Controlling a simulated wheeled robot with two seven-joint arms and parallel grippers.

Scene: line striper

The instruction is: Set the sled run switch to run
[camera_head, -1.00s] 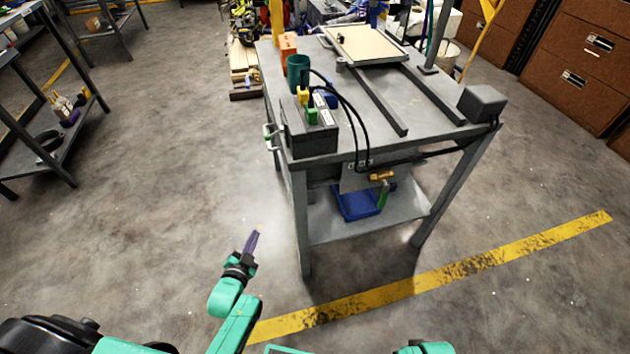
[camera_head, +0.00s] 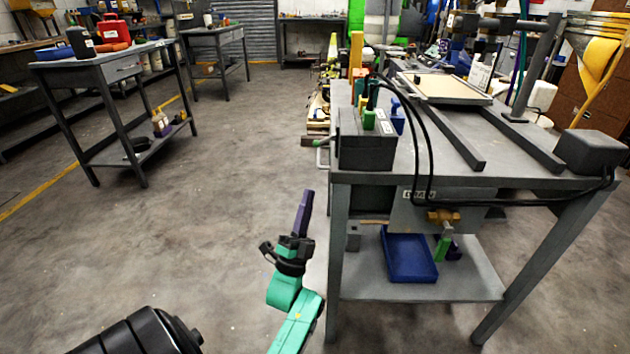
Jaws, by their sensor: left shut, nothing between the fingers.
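The line striper bench is a grey metal table (camera_head: 440,160) at the right. A dark grey control box (camera_head: 366,150) stands at its near left corner. My right gripper is out of view.
Two dark rails (camera_head: 447,137) and a pale board (camera_head: 447,88) lie on the bench top. A blue tray (camera_head: 408,255) sits on the lower shelf.

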